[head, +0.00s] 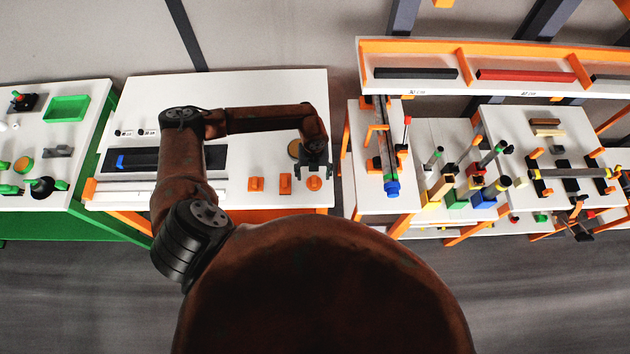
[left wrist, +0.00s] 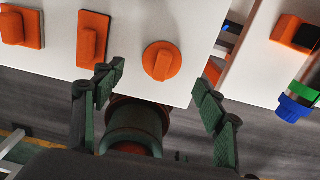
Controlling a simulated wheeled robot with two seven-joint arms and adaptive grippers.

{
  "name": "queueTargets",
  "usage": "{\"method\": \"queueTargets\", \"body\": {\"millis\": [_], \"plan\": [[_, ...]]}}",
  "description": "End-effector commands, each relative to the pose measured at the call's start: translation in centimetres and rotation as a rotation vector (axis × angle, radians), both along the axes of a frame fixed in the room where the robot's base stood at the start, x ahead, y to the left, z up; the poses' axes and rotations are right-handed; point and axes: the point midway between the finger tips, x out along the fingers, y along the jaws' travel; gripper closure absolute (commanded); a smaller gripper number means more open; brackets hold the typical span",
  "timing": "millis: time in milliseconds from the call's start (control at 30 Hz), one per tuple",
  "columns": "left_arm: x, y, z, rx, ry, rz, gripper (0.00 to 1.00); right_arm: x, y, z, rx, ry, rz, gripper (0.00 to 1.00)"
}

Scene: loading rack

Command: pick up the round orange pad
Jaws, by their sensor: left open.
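The round orange pad (head: 314,184) lies near the front right corner of the white table, the rightmost of three orange pads. In the left wrist view the round pad (left wrist: 162,61) is a flat disc with a raised bar across it. My left gripper (head: 316,171) is just above and behind it in the head view. In the left wrist view my left gripper (left wrist: 157,84) is open and empty, with the pad lying beyond the gap between its fingertips. I cannot tell the exact height above the pad. My right gripper is not in view.
A rectangular orange pad (left wrist: 92,40) and a square one (left wrist: 14,28) lie left of the round pad. The table (head: 240,90) ends just right of the pad. A separate bench (head: 365,185) with a blue-ended rod stands farther right.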

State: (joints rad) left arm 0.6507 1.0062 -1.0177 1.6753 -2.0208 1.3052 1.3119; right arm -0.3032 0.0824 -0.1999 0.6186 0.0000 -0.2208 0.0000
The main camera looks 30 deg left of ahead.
Motion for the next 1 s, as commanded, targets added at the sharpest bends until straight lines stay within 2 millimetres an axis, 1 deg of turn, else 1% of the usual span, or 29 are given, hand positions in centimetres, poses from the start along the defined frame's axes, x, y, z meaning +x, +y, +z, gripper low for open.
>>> {"method": "queueTargets", "body": {"millis": [133, 233, 300, 400, 667, 1000], "plan": [[0.1, -0.1, -1.5, -0.001, 0.002, 0.001, 0.35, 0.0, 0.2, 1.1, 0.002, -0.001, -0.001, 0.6], [0.3, -0.2, -3.0, -0.002, 0.002, -0.001, 0.35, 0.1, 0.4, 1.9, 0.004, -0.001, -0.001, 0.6], [0.4, -0.2, -4.1, -0.003, 0.002, -0.001, 0.35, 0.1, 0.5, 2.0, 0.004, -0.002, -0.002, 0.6], [0.4, -0.2, -5.0, -0.003, -0.001, -0.002, 0.35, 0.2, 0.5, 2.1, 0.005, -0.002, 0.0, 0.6], [0.4, -0.2, -5.3, -0.004, -0.001, -0.004, 0.35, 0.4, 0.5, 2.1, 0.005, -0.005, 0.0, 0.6], [0.4, -0.2, -5.3, -0.004, -0.001, -0.003, 0.58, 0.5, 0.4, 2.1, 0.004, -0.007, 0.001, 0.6]]}}
